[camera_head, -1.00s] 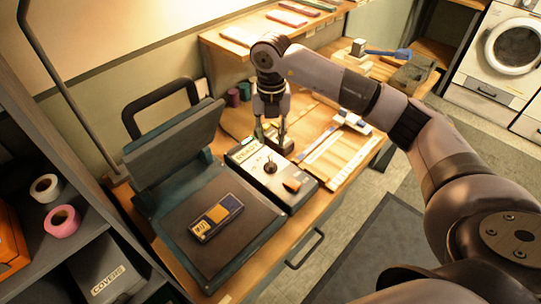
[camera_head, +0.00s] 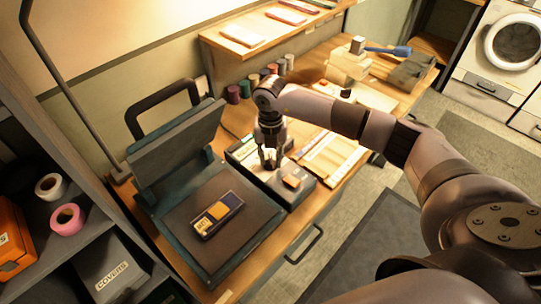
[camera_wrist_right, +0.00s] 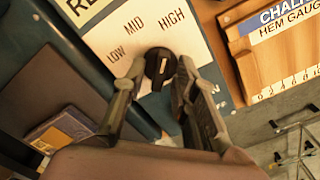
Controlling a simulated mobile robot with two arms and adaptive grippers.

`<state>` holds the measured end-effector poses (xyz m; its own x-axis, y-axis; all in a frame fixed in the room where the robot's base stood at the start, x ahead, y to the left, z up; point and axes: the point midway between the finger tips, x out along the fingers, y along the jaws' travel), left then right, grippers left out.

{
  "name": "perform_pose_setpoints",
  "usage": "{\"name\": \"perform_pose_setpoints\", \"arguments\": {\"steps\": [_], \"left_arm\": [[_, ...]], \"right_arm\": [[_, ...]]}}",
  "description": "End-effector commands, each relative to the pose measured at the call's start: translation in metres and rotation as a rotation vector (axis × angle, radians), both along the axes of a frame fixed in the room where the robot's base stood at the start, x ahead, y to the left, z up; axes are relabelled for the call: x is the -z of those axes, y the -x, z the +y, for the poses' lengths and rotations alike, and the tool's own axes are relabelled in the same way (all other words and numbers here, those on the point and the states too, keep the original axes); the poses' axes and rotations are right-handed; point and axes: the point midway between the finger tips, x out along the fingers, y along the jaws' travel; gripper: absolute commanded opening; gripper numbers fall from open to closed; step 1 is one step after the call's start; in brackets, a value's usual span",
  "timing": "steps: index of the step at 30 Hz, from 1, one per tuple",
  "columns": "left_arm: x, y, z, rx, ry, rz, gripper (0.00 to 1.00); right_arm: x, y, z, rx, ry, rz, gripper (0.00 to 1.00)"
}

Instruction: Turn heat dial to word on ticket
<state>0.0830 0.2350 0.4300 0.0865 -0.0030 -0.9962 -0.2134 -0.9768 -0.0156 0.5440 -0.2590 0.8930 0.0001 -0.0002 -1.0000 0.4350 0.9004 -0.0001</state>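The heat dial (camera_wrist_right: 158,68) is a black knob with a short white mark on a white panel lettered LOW, MID and HIGH (camera_wrist_right: 172,17). Its mark points up, roughly towards HIGH in the wrist view. My right gripper (camera_wrist_right: 160,72) has one finger on each side of the dial, with small gaps showing. In the head view the right gripper (camera_head: 271,164) stands over the control box (camera_head: 302,191) and hides the dial. A navy and yellow piece (camera_head: 218,212) with a small lettered tag (camera_head: 203,224) lies on the press; its word is too small to read. My left gripper is out of view.
The open press (camera_head: 240,250) stands left of the control box, which has an orange switch (camera_head: 292,181). Thread spools (camera_head: 246,88) stand behind. A wooden tray with a hem gauge (camera_wrist_right: 282,60) lies right of the box.

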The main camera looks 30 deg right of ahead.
Motion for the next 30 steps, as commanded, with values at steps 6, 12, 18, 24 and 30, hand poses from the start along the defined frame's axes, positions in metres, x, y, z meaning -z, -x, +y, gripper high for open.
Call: {"name": "perform_pose_setpoints", "arguments": {"steps": [6,12,18,24,30], "left_arm": [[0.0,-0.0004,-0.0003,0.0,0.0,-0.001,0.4],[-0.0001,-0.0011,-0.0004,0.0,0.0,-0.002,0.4],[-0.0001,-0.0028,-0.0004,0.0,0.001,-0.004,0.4],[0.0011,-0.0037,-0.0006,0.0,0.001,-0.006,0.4],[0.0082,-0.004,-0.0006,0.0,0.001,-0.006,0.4]], "right_arm": [[-0.0004,0.0,0.0,0.0,0.0,0.0,0.1],[-0.0005,0.0,0.0,0.0,0.0,0.0,0.0],[-0.0007,-0.0001,0.0,0.0,0.0,0.0,0.0],[-0.0003,-0.0002,-0.0001,-0.01,0.0,0.0,0.0],[0.001,-0.0003,-0.0001,-0.073,0.0,0.0,0.0]]}}
